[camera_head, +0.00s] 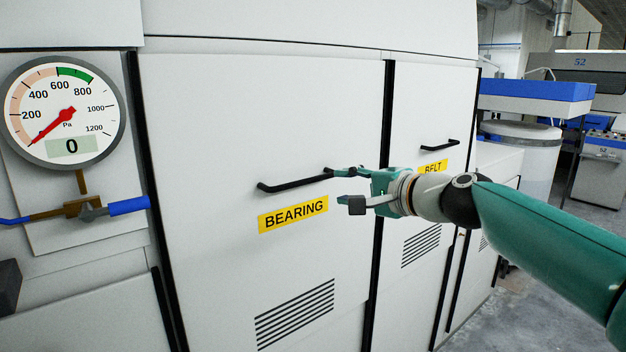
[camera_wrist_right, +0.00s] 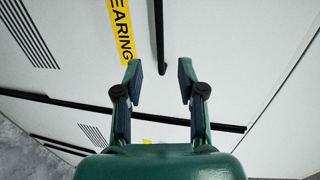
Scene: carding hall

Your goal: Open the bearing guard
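The bearing guard (camera_head: 220,130) is a large light-grey door panel that looks shut, flush with its dark frame gaps. It carries a black bar handle (camera_head: 292,184) and a yellow BEARING label (camera_head: 293,214); the label also shows in the right wrist view (camera_wrist_right: 121,32). My right gripper (camera_head: 343,188) is open at the handle's right end. In the right wrist view the handle (camera_wrist_right: 158,40) ends between and beyond the two spread fingertips (camera_wrist_right: 159,70). Neither finger is clearly touching it. My left gripper is not in view.
A round pressure gauge (camera_head: 64,112) reading 0 hangs left of the guard, above a blue-ended valve (camera_head: 92,208). Right of the guard is a BELT panel (camera_head: 425,110) with its own handle (camera_head: 440,145). Grey floor (camera_head: 535,300) is clear at the lower right.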

